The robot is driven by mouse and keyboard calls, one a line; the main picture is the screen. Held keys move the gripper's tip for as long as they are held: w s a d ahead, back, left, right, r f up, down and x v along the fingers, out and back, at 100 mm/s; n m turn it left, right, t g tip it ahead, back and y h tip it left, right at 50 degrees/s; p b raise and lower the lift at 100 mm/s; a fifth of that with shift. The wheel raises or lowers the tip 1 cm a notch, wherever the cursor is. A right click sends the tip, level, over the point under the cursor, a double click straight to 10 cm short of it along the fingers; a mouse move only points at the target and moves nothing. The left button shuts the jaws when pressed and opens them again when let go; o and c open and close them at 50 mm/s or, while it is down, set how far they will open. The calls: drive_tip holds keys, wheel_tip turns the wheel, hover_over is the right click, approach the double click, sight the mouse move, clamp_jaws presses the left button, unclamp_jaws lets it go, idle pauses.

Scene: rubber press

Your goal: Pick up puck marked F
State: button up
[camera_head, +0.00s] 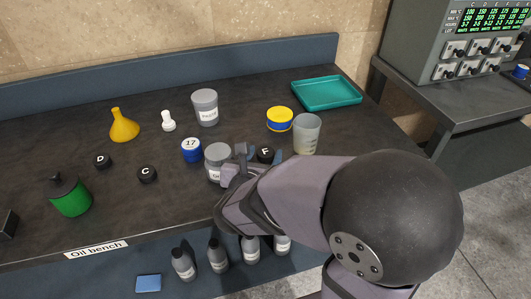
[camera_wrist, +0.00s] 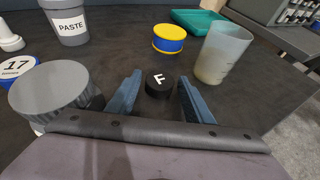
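The puck marked F (camera_head: 265,152) is a small black disc with a white letter on top, lying on the dark bench right of the grey-lidded jar. In the wrist view the F puck (camera_wrist: 159,83) lies between and just beyond the tips of my gripper's two blue fingers. My gripper (camera_wrist: 158,92) is open and empty, pointing at the puck from the front. In the head view my gripper (camera_head: 245,155) is low over the bench beside the puck, and my arm hides part of the area in front.
A grey-lidded jar (camera_wrist: 50,92) stands close left of my fingers. A translucent beaker (camera_wrist: 222,55) stands to the right, and a yellow-and-blue tin (camera_wrist: 169,38) behind. The PASTE tub (camera_wrist: 68,22) is back left. Pucks D (camera_head: 103,161) and C (camera_head: 147,174) lie farther left.

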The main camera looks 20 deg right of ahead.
sight(264, 157)
drive_tip(key=c, duration=0.7)
wheel_tip(264, 157, up, 10)
drive_tip(key=p, duration=0.3)
